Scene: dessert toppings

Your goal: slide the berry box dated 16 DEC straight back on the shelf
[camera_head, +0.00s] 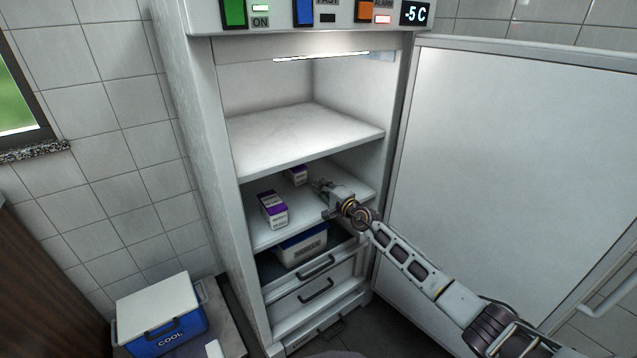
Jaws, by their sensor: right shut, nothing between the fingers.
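Two purple and white berry boxes are on the middle shelf (262,237) of the open freezer. One box (273,209) stands near the front left of the shelf. The other box (297,175) stands further back, to its right. The dates on them are too small to read, so I cannot tell which is 16 DEC. My right gripper (322,187) is shut and empty over the right part of the shelf, just right of and in front of the back box. I cannot tell whether it touches that box. My left gripper is not in view.
The upper shelf (300,140) is empty and lies above my gripper. The freezer door (510,160) stands open on the right, behind my right arm. A white bin (301,247) sits below the middle shelf. A blue cooler (160,318) stands at the lower left.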

